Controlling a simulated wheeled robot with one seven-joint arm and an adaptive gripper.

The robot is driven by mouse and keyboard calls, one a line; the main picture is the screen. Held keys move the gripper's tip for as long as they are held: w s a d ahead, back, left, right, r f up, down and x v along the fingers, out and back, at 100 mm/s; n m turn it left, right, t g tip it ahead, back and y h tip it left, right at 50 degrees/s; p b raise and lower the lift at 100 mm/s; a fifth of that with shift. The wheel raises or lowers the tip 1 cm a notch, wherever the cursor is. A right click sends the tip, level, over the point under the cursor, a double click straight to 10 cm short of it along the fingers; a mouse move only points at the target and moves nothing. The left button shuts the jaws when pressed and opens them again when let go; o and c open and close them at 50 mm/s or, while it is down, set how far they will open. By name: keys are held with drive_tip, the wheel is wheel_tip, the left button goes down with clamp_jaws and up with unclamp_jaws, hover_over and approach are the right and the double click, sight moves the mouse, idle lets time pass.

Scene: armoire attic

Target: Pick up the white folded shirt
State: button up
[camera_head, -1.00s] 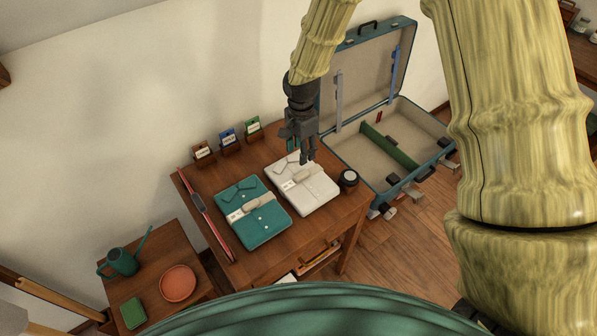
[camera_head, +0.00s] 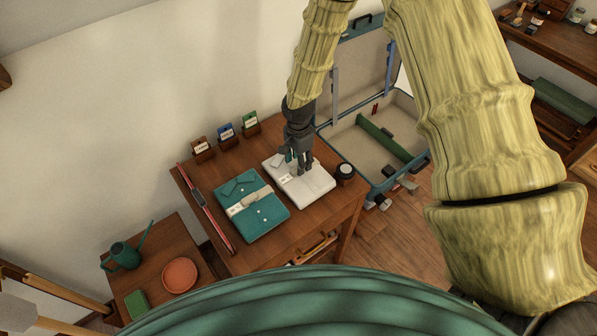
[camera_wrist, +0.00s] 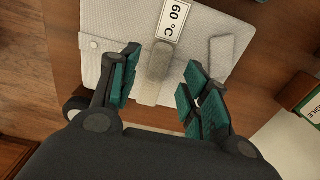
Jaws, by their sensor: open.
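The white folded shirt (camera_head: 309,188) lies flat on the wooden table, to the right of a teal folded shirt (camera_head: 262,215). My gripper (camera_head: 298,168) is over the white shirt, its fingers pointing down at it. In the wrist view, the white shirt (camera_wrist: 112,22) has a pale band with a grey raised piece (camera_wrist: 160,62) and a "60 °C" label (camera_wrist: 174,18). My open fingers (camera_wrist: 160,88) stand on either side of that grey piece, with nothing held between them. Whether the fingertips touch the shirt, I cannot tell.
Small labelled holders (camera_head: 227,139) line the table's back. A red strip (camera_head: 205,207) lies along the left edge.

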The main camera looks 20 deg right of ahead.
drive_tip(key=shift+f+p, duration=0.4)
drive_tip(key=shift+f, duration=1)
drive_tip(key=shift+s, duration=0.1)
drive_tip(key=shift+c, duration=0.4)
clamp_jaws()
